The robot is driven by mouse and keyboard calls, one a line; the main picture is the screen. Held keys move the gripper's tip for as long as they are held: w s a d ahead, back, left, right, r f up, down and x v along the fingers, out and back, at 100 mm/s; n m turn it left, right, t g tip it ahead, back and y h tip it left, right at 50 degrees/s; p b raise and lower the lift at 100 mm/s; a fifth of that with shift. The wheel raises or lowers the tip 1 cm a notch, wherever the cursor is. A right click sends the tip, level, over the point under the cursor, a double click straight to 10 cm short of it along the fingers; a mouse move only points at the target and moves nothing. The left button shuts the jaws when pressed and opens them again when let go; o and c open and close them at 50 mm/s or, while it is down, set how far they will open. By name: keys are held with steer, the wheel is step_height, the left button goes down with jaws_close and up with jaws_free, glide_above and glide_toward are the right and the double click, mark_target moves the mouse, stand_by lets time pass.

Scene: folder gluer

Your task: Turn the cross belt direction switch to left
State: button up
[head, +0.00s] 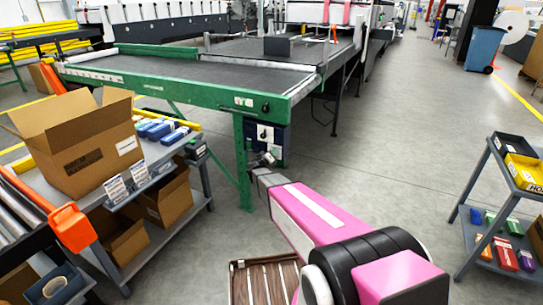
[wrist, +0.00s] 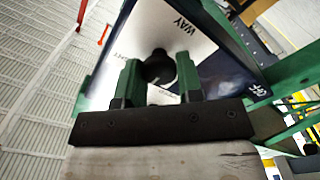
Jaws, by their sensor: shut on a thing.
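The cross belt direction switch is a round black knob (wrist: 157,66) on a white label plate (wrist: 192,50) in the wrist view. The plate sits on a dark blue control box (wrist: 238,62), which also shows under the green conveyor end in the head view (head: 280,140). My gripper (wrist: 158,80) has its two green fingers on either side of the knob and is shut on it. The word "WAY" shows on the plate; other lettering is partly hidden by the fingers. In the head view my gripper (head: 262,159) is small, just below the box front. The knob's pointing direction cannot be told.
The green conveyor frame (head: 190,82) and its leg (head: 242,165) stand close to my gripper. A grey cart with an open cardboard box (head: 82,140) is at left. A shelf cart with bins (head: 522,172) is at right.

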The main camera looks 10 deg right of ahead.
steer(key=shift+f+n, duration=0.15)
steer(key=shift+n, duration=4.05)
steer(key=o, duration=0.9)
steer(key=v, duration=1.1)
steer(key=shift+w, duration=0.1)
steer(key=shift+d, duration=0.1)
